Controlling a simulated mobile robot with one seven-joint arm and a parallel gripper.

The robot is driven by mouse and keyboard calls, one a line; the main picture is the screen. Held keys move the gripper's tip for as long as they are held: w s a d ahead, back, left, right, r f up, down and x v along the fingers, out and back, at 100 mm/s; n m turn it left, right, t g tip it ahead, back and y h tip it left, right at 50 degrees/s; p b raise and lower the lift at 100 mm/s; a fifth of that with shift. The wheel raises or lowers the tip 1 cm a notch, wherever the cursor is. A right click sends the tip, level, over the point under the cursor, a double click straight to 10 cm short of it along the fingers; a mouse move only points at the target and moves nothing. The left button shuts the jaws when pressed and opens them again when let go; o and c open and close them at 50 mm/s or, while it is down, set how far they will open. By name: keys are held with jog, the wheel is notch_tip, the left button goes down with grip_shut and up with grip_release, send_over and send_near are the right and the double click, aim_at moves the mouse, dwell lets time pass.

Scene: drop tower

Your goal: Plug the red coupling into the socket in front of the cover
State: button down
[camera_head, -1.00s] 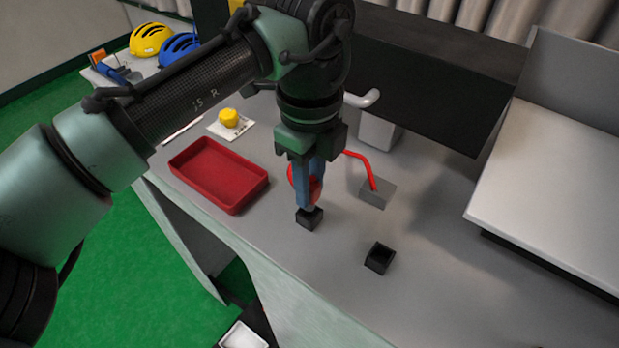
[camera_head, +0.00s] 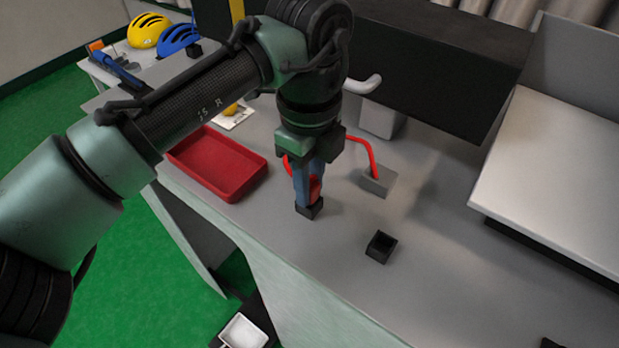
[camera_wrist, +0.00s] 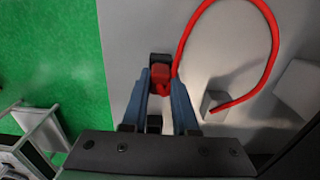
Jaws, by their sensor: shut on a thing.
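My gripper (camera_head: 308,196) points straight down, shut on the red coupling (camera_head: 316,188). The coupling also shows between the blue fingertips in the wrist view (camera_wrist: 160,74). Directly beneath it is a small black square socket (camera_head: 311,210), which also shows just past the coupling in the wrist view (camera_wrist: 160,58). The coupling is at the socket's top; the fingers hide how deep it sits. A second black socket (camera_head: 381,247), open and empty, stands to the right. A red hose (camera_wrist: 273,40) loops from the coupling to a grey block (camera_head: 377,182).
A red tray (camera_head: 255,180) lies left of my gripper. A large black box (camera_head: 440,75) stands behind, and a pale slanted panel (camera_head: 555,180) is at the right. The grey bench top is clear around the empty socket. The bench's front edge is close.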

jog(key=shift+f, duration=0.15)
dwell(0.3)
jog(key=c, duration=0.6)
grip_release()
notch_tip(320, 180, up, 13)
jog(key=shift+b, duration=0.4)
